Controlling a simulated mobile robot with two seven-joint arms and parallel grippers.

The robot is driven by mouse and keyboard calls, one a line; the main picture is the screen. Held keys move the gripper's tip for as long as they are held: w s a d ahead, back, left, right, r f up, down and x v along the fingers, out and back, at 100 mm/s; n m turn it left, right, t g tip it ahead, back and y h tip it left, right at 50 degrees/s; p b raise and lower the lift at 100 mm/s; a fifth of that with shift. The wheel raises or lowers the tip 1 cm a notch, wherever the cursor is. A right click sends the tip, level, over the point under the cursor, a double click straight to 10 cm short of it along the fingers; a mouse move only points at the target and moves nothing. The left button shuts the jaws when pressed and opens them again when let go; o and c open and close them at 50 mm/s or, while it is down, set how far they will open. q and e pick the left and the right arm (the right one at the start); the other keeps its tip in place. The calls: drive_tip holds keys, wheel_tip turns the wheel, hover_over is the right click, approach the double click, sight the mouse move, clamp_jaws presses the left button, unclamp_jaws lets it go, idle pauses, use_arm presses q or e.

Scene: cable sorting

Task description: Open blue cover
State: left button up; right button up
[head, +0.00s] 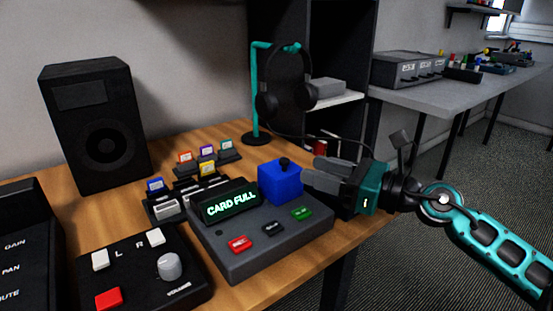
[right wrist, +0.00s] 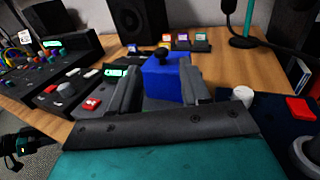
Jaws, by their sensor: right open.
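The blue cover (head: 281,183) is a box-like cap with a black knob on top. It sits closed on the back right of a grey device (head: 262,257) whose screen reads "CARD FULL". My right gripper (head: 310,180) is open at the cover's right side. In the right wrist view, the blue cover (right wrist: 167,80) shows between the two spread fingers of my right gripper (right wrist: 161,80). I cannot tell whether either finger touches it. A dark part at the left edge of that view looks like my left gripper (right wrist: 18,148); its jaws cannot be made out.
Several small cards in holders (head: 188,180) stand behind the device. A black panel with a volume knob (head: 140,270) lies at front left. A speaker (head: 95,125) and a headphone stand (head: 255,100) are at the back. The table's right edge is close to my right arm.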

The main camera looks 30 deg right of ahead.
sight(287, 160)
drive_tip(key=p+x, duration=0.2)
drive_tip(key=x, duration=0.5)
drive_tip(key=shift+w+r, duration=0.15)
drive_tip(key=shift+p+x, duration=0.35)
drive_tip(key=shift+x, duration=0.8)
clamp_jaws()
